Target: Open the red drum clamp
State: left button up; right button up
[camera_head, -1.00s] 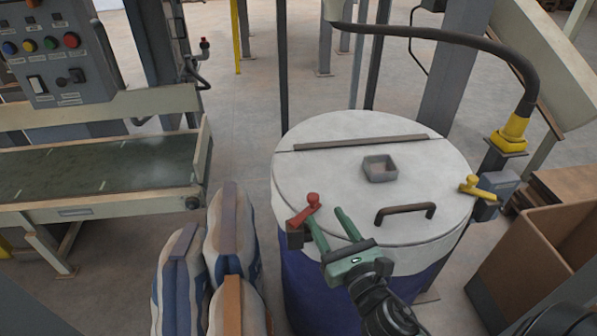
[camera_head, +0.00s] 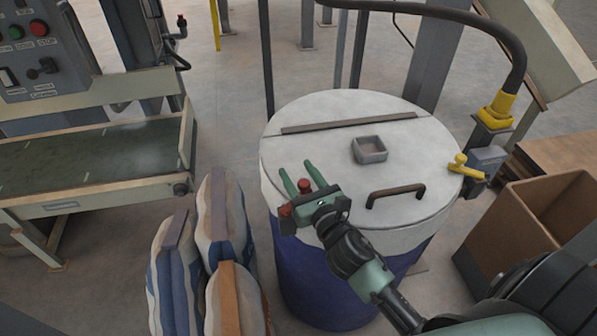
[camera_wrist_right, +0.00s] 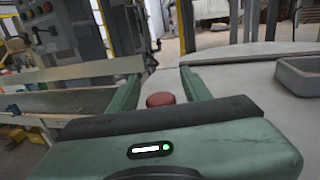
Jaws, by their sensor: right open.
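The red drum clamp (camera_head: 304,186) sits on the left front rim of the white-lidded drum (camera_head: 345,107). Its round red knob shows between my right gripper's green fingers; the rest of the clamp is mostly hidden by the gripper. My right gripper (camera_head: 295,167) is open, with a finger on each side of the knob. In the right wrist view the red knob (camera_wrist_right: 160,99) lies between the open fingers (camera_wrist_right: 161,76), near the palm. I cannot tell whether either finger touches it. My left gripper is not in view.
The lid carries a brown handle (camera_head: 395,192) and a small grey square box (camera_head: 369,149). A yellow clamp (camera_head: 463,167) is on the right rim. Striped sacks (camera_head: 220,225) stand close left of the drum. A cardboard box (camera_head: 530,225) stands at right, a conveyor (camera_head: 100,160) at left.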

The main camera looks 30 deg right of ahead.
grip_shut()
dwell(1.4)
